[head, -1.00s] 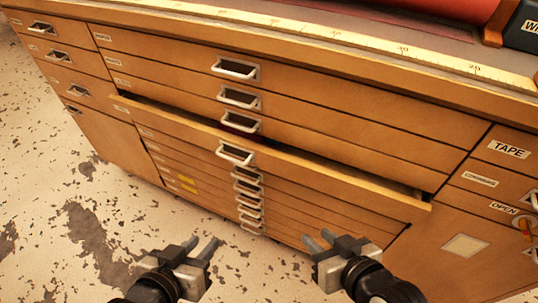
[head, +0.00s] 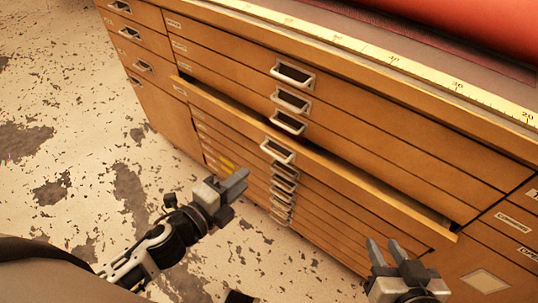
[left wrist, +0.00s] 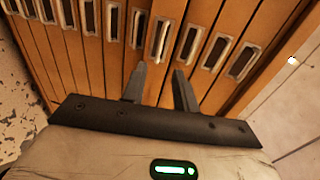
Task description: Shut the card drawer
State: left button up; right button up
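One wide wooden drawer (head: 350,180) of the cabinet stands a little way out, with a dark gap along its top edge. Its pale metal handle (head: 278,150) is at the middle of its front; in the left wrist view the handle (left wrist: 160,40) lies ahead of the fingers. I cannot read a label naming it the card drawer. My left gripper (head: 240,180) is open and empty, in front of the drawer stack, below and left of that handle; its fingers (left wrist: 158,85) appear apart from the cabinet. My right gripper (head: 384,247) is open and empty, in front of the drawer's right part.
The cabinet has shut drawers above (head: 360,115) and below (head: 330,235), with more handled drawers at its left (head: 150,50). A yellow ruler (head: 400,65) runs along the top edge, with a red roll (head: 470,25) behind. The chipped floor (head: 80,130) is free at left.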

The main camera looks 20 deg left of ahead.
pick_arm(q)
jog(key=x, duration=1.1)
grip_shut()
